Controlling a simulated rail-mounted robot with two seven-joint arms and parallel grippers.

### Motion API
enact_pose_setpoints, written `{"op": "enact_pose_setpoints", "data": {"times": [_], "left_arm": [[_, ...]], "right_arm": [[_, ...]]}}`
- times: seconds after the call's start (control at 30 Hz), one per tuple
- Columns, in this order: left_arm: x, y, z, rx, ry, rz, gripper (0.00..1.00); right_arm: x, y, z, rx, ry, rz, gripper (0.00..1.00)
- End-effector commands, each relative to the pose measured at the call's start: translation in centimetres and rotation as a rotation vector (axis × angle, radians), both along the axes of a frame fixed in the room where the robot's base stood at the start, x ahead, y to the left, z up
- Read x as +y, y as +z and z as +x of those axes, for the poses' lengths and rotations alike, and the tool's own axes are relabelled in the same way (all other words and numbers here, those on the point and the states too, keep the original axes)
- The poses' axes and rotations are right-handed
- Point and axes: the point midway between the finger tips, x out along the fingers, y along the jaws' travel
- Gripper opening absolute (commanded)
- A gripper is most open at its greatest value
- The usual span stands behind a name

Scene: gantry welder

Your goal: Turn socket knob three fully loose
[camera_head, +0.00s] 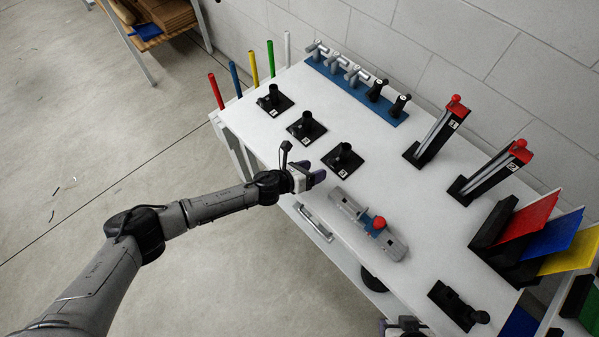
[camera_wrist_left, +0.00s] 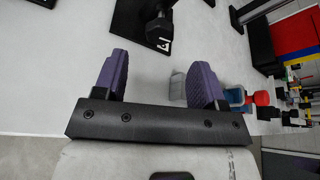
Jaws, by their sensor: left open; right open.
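Three black sockets with round knobs on square bases stand in a row on the white table. Socket three (camera_head: 343,158) is the one nearest my left gripper and carries a white label. In the left wrist view a black socket knob (camera_wrist_left: 159,30) on its base shows beyond the fingers, its label only partly readable. My left gripper (camera_head: 316,179) is at the table's near edge, just short of socket three, open and empty. Its purple fingers (camera_wrist_left: 160,66) are apart with nothing between them. My right gripper (camera_head: 386,326) is only partly in view at the bottom edge, away from the sockets.
A grey fixture with a red knob (camera_head: 379,223) lies right of my left gripper. Socket one (camera_head: 274,98) and socket two (camera_head: 306,127) stand further back. A blue rack (camera_head: 345,92), red-topped stands (camera_head: 435,130) and coloured panels (camera_head: 527,217) line the far side.

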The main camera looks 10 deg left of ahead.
Motion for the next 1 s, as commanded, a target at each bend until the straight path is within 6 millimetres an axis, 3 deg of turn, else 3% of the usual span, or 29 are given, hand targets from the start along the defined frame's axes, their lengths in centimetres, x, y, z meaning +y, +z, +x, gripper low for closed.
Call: {"op": "enact_pose_setpoints", "data": {"times": [0.3,0.77,0.9,1.0], "left_arm": [[2.8,1.4,-2.8,0.001,0.000,0.001,0.65],[3.4,1.7,-3.4,0.000,0.000,0.000,0.65],[3.4,1.7,-3.0,-0.010,0.000,0.001,0.53],[3.4,2.2,-1.3,-0.051,0.000,0.000,0.45]], "right_arm": [[0.1,0.6,0.0,0.000,-0.002,0.003,0.62],[0.3,0.7,0.0,0.001,-0.007,0.011,0.62],[0.3,0.2,0.0,0.000,-0.007,0.011,0.62],[0.3,-1.5,0.0,-0.003,-0.006,0.010,0.62]]}}
